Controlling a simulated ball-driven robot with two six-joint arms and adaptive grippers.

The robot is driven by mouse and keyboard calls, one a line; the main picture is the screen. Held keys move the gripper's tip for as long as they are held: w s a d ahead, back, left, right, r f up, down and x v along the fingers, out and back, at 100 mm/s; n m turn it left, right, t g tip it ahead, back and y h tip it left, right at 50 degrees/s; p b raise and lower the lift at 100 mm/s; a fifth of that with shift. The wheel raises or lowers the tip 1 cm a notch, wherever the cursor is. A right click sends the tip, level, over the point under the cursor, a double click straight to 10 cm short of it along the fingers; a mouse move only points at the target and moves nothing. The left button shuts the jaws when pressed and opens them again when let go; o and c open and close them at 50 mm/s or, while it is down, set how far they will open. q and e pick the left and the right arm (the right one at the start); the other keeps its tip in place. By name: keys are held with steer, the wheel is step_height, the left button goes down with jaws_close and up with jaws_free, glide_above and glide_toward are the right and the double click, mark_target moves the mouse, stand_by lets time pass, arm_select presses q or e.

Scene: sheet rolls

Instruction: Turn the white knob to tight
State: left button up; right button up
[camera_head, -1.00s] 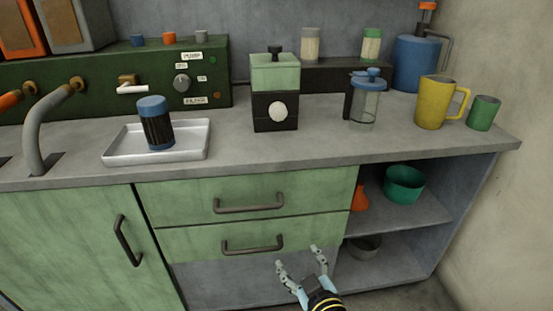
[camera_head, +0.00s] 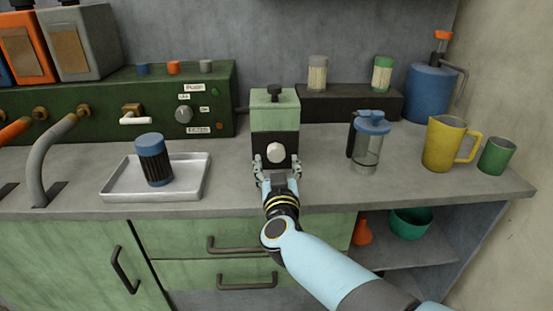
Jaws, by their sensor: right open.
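The white knob (camera_head: 275,152) is on the black lower front of a small box-shaped machine (camera_head: 274,116) with a pale green top, standing on the counter. My right gripper (camera_head: 274,164) is in front of the machine, its two fingers spread to either side and a little below the knob. The gripper is open with nothing held in it. I cannot tell whether the fingers touch the machine. No marking for tight is readable around the knob. My left gripper is not in view.
A metal tray (camera_head: 112,187) with a blue-capped dark jar (camera_head: 153,160) stands to the left. A clear press jug (camera_head: 367,148), a yellow mug (camera_head: 442,145) and a green cup (camera_head: 496,156) stand to the right. The grey counter (camera_head: 231,180) is clear beside the machine.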

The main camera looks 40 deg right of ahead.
mark_target(276, 157)
steer(key=shift+x, duration=1.25)
steer(key=shift+w+d, duration=0.25)
steer(key=shift+w, duration=0.05)
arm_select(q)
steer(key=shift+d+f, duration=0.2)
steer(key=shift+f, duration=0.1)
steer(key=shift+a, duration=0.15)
arm_select(e)
steer(key=shift+c, duration=0.5)
steer(key=c, duration=1.1)
